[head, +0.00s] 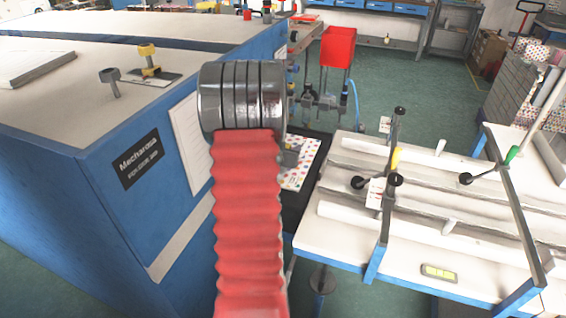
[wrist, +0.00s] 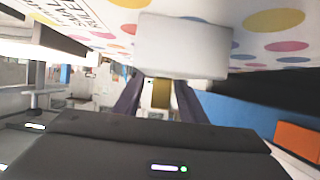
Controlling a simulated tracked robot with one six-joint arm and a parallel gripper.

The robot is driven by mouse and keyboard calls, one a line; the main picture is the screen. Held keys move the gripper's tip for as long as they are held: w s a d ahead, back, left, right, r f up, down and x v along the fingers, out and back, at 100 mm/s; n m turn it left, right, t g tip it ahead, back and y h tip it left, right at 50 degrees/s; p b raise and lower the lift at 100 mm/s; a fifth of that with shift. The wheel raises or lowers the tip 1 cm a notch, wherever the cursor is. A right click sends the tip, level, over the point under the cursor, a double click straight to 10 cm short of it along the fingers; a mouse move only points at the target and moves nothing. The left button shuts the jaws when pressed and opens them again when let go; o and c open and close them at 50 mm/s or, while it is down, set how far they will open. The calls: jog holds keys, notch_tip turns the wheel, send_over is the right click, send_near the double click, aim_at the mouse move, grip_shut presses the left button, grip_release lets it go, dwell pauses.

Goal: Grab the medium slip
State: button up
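My gripper (wrist: 159,90) shows in the wrist view as two dark fingers standing apart; it looks open. A plain white block (wrist: 185,45) lies across the view at the fingertips and hides their very ends. A narrow yellow piece (wrist: 161,94) shows in the gap between the fingers, with pale space on both sides. I cannot tell whether the block or the yellow piece is the medium slip. In the head view my red-sleeved arm hides most of the gripper. A dotted white sheet (head: 300,174) lies just right of the arm; a dotted surface (wrist: 270,22) spans the top of the wrist view.
A blue machine cabinet (head: 120,220) fills the left, close to my arm. A white table (head: 340,236) with rails and clamp posts stands at right, holding a yellow-green label (head: 439,273). A red bin (head: 338,47) is behind. Green floor is open at back right.

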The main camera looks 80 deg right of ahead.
jog(key=shift+c, duration=0.3)
grip_shut()
jog(key=shift+r, duration=0.15)
notch_tip(320, 180, up, 18)
dwell(0.8)
dwell(0.4)
